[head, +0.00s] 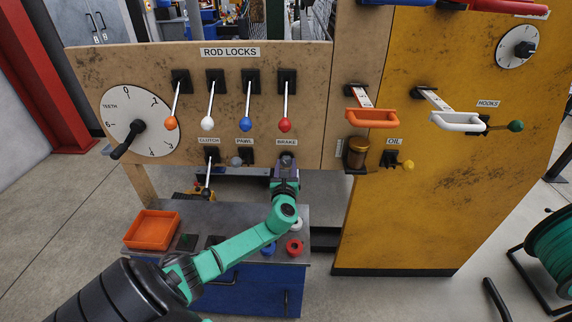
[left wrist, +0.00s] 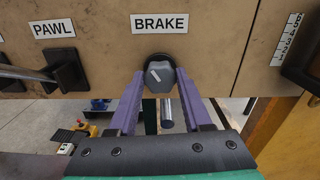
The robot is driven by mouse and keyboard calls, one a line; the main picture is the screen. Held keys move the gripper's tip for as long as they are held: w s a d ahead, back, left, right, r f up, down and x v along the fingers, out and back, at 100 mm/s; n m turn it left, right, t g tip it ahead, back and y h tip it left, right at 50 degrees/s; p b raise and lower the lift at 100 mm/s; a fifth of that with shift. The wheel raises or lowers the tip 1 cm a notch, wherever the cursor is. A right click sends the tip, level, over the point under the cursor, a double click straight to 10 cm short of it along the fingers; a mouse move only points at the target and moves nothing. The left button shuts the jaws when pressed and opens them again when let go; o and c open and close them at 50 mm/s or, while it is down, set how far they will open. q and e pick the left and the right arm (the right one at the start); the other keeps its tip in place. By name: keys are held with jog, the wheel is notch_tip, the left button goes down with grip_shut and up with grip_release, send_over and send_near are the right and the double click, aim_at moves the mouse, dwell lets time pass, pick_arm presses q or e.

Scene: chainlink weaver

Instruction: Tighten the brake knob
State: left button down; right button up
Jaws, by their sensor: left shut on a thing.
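The brake knob (left wrist: 160,76) is grey with a pale index mark and sits under the BRAKE label (left wrist: 159,23) on the tan panel. My left gripper (left wrist: 158,90) has its two purple fingers on either side of the knob and is shut on it. A short metal rod or cylinder (left wrist: 167,110) shows just below the knob between the fingers. In the head view my left gripper (head: 286,172) reaches the panel under the BRAKE label (head: 287,142), and it hides most of the knob there. My right gripper is not in view.
Left of the brake are the pawl control (left wrist: 66,70) and the clutch lever (head: 209,170). Several rod lock levers with coloured balls hang above, including a red one (head: 285,125). Below stands a bench with an orange tray (head: 153,230). An oil cup (head: 356,152) is at the right.

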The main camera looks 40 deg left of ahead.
pick_arm(q)
jog(key=shift+f, duration=0.1)
jog(key=shift+c, duration=1.8)
grip_release()
jog(key=v, duration=1.4)
jog(key=shift+s+d, duration=0.25)
